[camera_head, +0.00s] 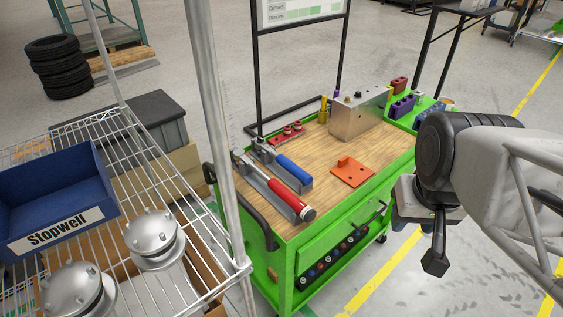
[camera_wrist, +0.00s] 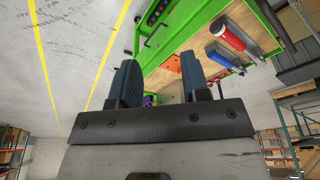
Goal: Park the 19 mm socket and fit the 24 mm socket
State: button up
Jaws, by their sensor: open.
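My gripper (camera_head: 434,245) hangs to the right of the green cart (camera_head: 290,250), over the floor. In the wrist view my gripper (camera_wrist: 158,82) has its two dark fingers apart with nothing between them. A red-handled wrench (camera_head: 287,196) and a blue-handled wrench (camera_head: 293,171) lie in grey holders on the wooden top. A red rack (camera_head: 287,136) with small metal pieces lies behind them. A row of dark, coloured-ended pieces (camera_head: 325,262) lies in the cart's lower part. I cannot read any socket size or tell which is 19 mm or 24 mm.
A silver metal box (camera_head: 352,118) and an orange plate (camera_head: 352,173) are on the cart top. Purple blocks (camera_head: 402,107) stand at its far right. A wire shelf (camera_head: 185,240) with a blue bin (camera_head: 60,190) and its upright post (camera_head: 218,110) stand to the left.

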jog(key=shift+o, duration=0.3)
jog(key=shift+o, duration=1.1)
jog(key=n+g, duration=0.3)
jog(key=n, duration=0.6)
send_over(278, 184)
jog(key=f, duration=1.8)
jog(key=shift+s+d+f, duration=0.1)
jog(key=shift+d+f, duration=0.1)
jog(key=shift+f, duration=0.2)
jog(key=shift+a+f, duration=0.2)
jog(key=shift+f, duration=0.2)
